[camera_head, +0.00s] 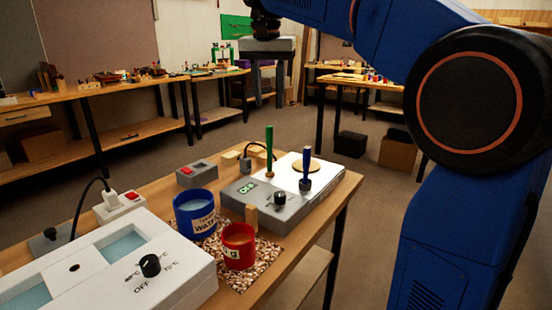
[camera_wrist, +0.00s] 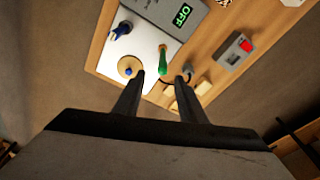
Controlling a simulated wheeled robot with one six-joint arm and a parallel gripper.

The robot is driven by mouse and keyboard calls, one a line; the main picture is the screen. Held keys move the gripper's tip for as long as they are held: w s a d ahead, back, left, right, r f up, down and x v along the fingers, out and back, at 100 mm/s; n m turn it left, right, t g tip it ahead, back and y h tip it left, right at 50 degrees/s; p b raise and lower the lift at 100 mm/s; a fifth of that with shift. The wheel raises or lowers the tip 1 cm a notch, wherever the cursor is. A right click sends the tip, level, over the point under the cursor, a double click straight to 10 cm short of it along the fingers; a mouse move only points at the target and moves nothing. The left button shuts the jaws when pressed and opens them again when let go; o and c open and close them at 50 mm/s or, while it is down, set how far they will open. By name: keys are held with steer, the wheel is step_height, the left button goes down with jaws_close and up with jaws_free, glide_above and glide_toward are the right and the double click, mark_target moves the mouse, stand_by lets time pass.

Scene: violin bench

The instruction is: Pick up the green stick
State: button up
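The green stick (camera_head: 269,150) stands upright at the back of the grey and white hotplate device (camera_head: 300,170) on the bench. In the wrist view the green stick (camera_wrist: 163,62) shows beyond and between my fingertips. My gripper (camera_head: 266,98) hangs above the far side of the bench, apart from the stick. In the wrist view its two fingers (camera_wrist: 160,78) are spread with nothing between them. A blue stick (camera_head: 306,165) stands on the device to the right of the green one.
A blue water pot (camera_head: 195,213) and a red pot (camera_head: 239,245) stand on a speckled mat. A white water bath (camera_head: 185,270) fills the front left. A grey switch box (camera_head: 197,174) and wooden blocks (camera_head: 230,158) lie behind. Other benches stand farther back.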

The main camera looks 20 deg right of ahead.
glide_toward(270, 151)
steer(key=f, duration=0.1)
steer(key=w+f, duration=0.1)
steer(key=f, duration=0.1)
steer(key=w+d+f, duration=0.1)
steer(key=f, duration=0.1)
steer(key=shift+d, duration=0.1)
steer(key=shift+w+f, duration=0.2)
steer(key=shift+f, duration=1.15)
steer(key=shift+w+f, duration=0.2)
steer(key=shift+f, duration=1.2)
steer(key=shift+c, duration=0.6)
jaws_close()
